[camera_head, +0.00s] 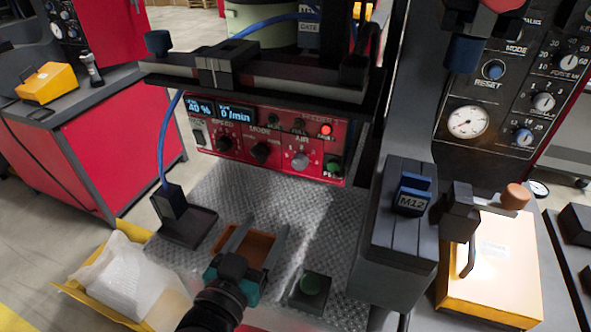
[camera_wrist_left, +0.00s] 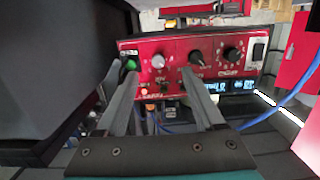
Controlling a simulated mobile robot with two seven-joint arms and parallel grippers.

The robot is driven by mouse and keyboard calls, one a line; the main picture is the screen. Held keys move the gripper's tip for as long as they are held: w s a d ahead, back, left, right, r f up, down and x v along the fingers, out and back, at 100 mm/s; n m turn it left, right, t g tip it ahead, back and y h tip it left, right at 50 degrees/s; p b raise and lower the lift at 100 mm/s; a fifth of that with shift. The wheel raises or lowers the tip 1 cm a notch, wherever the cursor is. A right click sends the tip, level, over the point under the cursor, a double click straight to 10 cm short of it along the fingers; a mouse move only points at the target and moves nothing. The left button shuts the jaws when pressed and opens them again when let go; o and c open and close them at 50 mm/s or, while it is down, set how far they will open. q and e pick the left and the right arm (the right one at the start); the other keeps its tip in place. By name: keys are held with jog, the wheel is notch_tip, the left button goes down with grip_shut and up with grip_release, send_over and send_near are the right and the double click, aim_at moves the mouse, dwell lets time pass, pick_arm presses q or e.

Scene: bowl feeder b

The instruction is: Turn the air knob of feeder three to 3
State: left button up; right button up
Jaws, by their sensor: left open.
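The feeder's red control panel (camera_head: 265,140) carries a lit display (camera_head: 217,110) reading "40 %" and "0 /min". Its air knob (camera_head: 300,160) is pale grey, under the "AIR" label at the right; its setting is too small to read. In the left wrist view the panel appears upside down, with the pale air knob (camera_wrist_left: 158,61) left of the black mode knob (camera_wrist_left: 196,56). My left gripper (camera_head: 264,231) is open and empty, below and in front of the panel. In the left wrist view the air knob shows between its fingertips (camera_wrist_left: 151,70), beyond them. My right gripper is not in view.
A black speed knob (camera_head: 224,143) and a green button (camera_head: 333,166) flank the knobs. A grey block labelled M12 (camera_head: 395,235) stands right, and a blue cable (camera_head: 163,135) hangs left. A brown tray (camera_head: 258,246) and a green-topped button box (camera_head: 311,291) are near my left gripper.

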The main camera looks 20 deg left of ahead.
aim_at(298, 166)
pick_arm(q)
jog(key=shift+t+h, duration=0.4)
jog(key=shift+t, duration=0.2)
jog(key=w, duration=0.5)
jog(key=w+d+r+b, duration=0.1)
jog(key=w, duration=0.9)
jog(key=shift+w+d+r+b, duration=0.1)
jog(key=shift+d+r+b, duration=0.2)
jog(key=shift+b, duration=0.05)
grip_shut()
